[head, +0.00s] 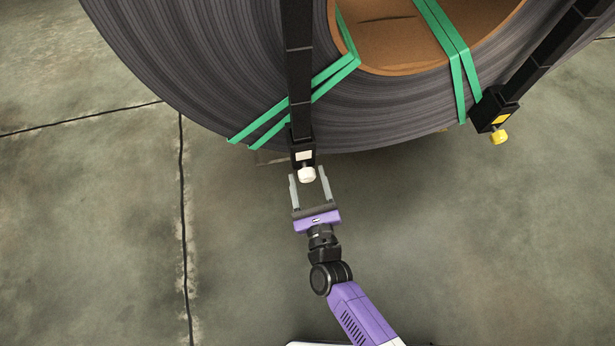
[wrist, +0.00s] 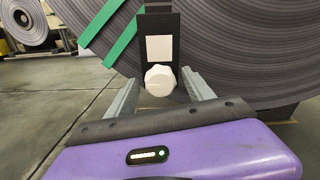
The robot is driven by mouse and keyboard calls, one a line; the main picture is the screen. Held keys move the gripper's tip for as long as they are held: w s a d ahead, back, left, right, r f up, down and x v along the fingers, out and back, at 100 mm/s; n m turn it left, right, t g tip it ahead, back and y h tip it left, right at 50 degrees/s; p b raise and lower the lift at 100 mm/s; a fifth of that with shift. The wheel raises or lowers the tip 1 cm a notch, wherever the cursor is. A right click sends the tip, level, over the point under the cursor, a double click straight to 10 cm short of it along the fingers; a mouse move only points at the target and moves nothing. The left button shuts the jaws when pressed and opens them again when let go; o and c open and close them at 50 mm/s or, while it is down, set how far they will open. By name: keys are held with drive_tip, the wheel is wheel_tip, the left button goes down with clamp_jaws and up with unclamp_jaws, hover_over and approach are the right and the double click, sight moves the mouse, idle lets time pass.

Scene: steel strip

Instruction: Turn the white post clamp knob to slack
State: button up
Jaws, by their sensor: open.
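The white clamp knob (head: 307,174) sits at the lower end of a black post (head: 300,75) in front of the big steel coil. A white label marks the post's clamp block just above the knob. In the wrist view the white knob (wrist: 160,80) shows lobed edges and lies between the finger ends. My gripper (head: 308,175) is open, with one finger on each side of the knob. A gap shows on both sides in the wrist view, where my gripper (wrist: 160,90) appears apart from the knob.
A second black post at the right carries a yellow knob (head: 499,137). Green straps (head: 335,70) wrap the steel coil (head: 220,60). The concrete floor (head: 100,230) around my arm is clear. Another coil (wrist: 28,22) stands far left in the wrist view.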

drive_tip(key=shift+w+a, duration=0.1)
drive_tip(key=shift+w, duration=0.25)
clamp_jaws()
drive_tip(key=shift+n, duration=0.3)
